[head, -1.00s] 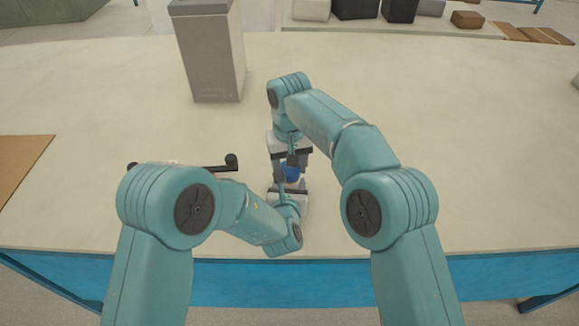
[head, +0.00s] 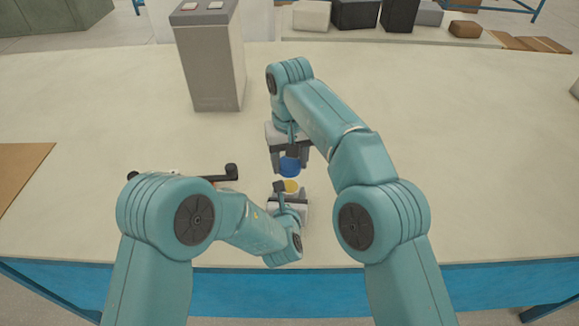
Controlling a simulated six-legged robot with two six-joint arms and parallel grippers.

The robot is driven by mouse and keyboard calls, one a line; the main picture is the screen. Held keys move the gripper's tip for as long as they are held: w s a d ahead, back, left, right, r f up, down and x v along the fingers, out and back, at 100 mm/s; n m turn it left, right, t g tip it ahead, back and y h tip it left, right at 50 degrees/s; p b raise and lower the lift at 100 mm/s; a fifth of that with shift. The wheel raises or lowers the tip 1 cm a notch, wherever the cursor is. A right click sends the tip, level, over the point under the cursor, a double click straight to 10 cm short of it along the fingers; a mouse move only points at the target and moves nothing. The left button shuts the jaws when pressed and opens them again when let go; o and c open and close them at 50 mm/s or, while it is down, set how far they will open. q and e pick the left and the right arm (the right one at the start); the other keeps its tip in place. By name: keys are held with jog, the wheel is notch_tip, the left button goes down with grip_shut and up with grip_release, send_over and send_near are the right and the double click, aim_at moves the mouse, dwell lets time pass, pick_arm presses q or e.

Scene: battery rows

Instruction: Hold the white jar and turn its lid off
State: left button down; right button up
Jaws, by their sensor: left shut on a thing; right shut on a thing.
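The blue lid (head: 290,166) is in the jaws of my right gripper (head: 289,158), which is shut on it above the jar. The lid is apart from the jar, with a small gap between them. The jar (head: 291,186) is in my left gripper (head: 290,192), which is shut on it below. The jar's top shows a round yellow area; its white body is mostly hidden by the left gripper and wrist.
A tall grey box (head: 212,65) with buttons on top stands at the back left of the pale table (head: 440,150). A dark handled object (head: 231,171) lies behind my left arm. A brown panel (head: 18,165) lies at the left edge.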

pick_arm(q)
jog(key=shift+c, duration=1.1)
grip_release()
